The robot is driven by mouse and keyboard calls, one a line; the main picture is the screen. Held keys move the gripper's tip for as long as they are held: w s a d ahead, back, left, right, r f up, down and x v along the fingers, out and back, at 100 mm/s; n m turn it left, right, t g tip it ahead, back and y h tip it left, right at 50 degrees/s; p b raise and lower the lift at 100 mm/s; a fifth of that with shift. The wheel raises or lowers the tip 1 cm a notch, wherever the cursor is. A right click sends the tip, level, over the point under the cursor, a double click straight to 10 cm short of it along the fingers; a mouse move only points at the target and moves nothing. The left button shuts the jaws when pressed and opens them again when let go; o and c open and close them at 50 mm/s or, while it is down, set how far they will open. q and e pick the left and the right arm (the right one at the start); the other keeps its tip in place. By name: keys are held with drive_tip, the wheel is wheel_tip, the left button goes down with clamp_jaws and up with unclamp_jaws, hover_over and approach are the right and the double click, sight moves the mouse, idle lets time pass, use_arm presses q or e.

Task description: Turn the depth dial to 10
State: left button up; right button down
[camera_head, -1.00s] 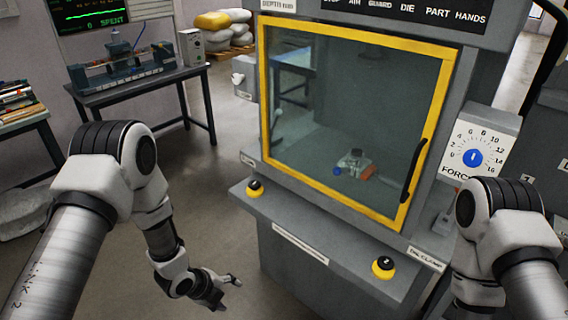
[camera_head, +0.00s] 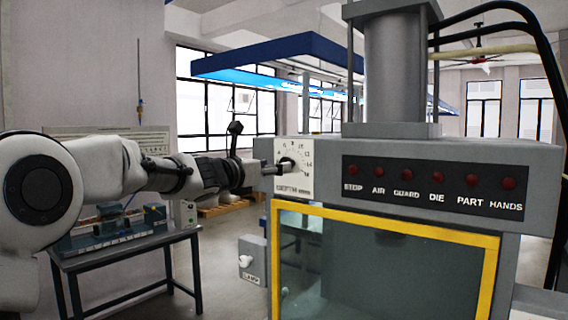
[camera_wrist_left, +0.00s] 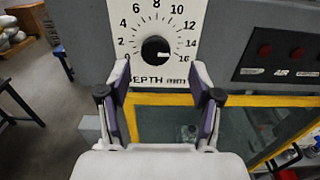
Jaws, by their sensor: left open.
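The depth dial (camera_head: 287,165) is a black knob on a white plate at the upper left corner of the press front. In the left wrist view the knob (camera_wrist_left: 155,50) sits in a ring of numbers from 0 to 16, above the word DEPTH. Its white mark points right, close to 16. My left gripper (camera_head: 266,171) is just left of the dial plate in the head view. In the left wrist view its fingers (camera_wrist_left: 160,78) are open and empty, spread to either side below the knob. Contact with the knob cannot be told. My right gripper is out of view.
A row of red lamps (camera_head: 436,183) is right of the dial on the press. The yellow-framed guard window (camera_head: 390,229) is below it. A grey box (camera_head: 251,263) sticks out at the press's left side. A workbench (camera_head: 120,245) stands behind my left arm.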

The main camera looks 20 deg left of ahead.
use_arm(q)
drive_tip(key=p+x, duration=0.1)
drive_tip(key=x, duration=0.3)
drive_tip(key=shift+a+p, duration=0.1)
drive_tip(key=shift+p, duration=0.25)
drive_tip(key=shift+w+a+f, duration=0.15)
drive_tip(key=shift+w, duration=0.05)
drive_tip(key=c, duration=1.2)
drive_tip(key=shift+o, duration=0.2)
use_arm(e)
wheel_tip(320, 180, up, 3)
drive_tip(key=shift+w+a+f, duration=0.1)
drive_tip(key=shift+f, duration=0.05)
